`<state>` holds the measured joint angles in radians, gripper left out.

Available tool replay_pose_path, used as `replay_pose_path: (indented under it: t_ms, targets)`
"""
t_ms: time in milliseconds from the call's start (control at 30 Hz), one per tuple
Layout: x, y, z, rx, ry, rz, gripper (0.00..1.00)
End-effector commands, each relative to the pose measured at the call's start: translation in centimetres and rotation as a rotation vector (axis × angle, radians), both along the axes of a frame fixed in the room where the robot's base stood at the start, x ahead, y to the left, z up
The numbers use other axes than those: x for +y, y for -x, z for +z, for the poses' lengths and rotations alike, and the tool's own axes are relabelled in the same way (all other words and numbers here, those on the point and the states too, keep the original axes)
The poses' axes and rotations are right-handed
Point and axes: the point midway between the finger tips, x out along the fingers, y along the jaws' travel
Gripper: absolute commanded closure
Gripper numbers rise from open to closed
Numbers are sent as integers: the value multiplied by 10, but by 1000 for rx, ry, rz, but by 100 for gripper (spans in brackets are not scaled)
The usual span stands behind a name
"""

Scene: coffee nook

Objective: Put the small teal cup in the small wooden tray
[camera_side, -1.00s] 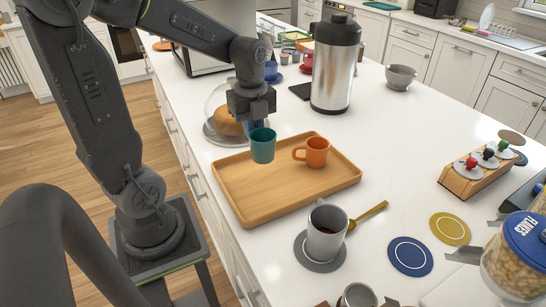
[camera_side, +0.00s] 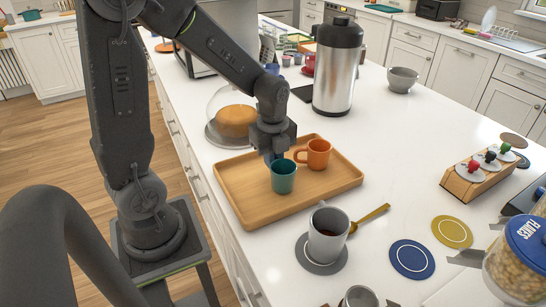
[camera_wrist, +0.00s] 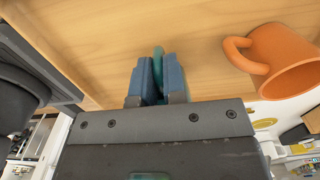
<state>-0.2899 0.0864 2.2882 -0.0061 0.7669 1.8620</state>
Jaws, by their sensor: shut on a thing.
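The small teal cup (camera_side: 283,178) is upright inside the wooden tray (camera_side: 233,205), low at or just above its floor; I cannot tell whether it touches. My gripper (camera_side: 273,156) is at the cup's back rim, shut on the cup. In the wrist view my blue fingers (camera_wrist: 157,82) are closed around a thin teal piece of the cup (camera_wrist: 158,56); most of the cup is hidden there. An orange mug (camera_side: 318,154) stands in the tray just right of and behind the teal cup. It also shows in the wrist view (camera_wrist: 285,66).
A grey mug (camera_side: 327,236) on a dark coaster stands in front of the tray, beside a gold spoon (camera_side: 370,218). A glass dome over a cake (camera_side: 236,120) is behind the tray. A steel airpot (camera_side: 336,75) stands farther back. The tray's left and right ends are bare.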

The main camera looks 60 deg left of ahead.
Motion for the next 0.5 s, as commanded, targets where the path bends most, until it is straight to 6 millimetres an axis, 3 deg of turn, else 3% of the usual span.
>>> replay_pose_path:
  t_ms: [67,100,333,500]
  targets:
    - [0,0,-3,1,1,0,100]
    - [0,0,-3,1,0,0,86]
    - [0,0,-2,1,0,0,64]
    - [0,0,-2,1,0,0,64]
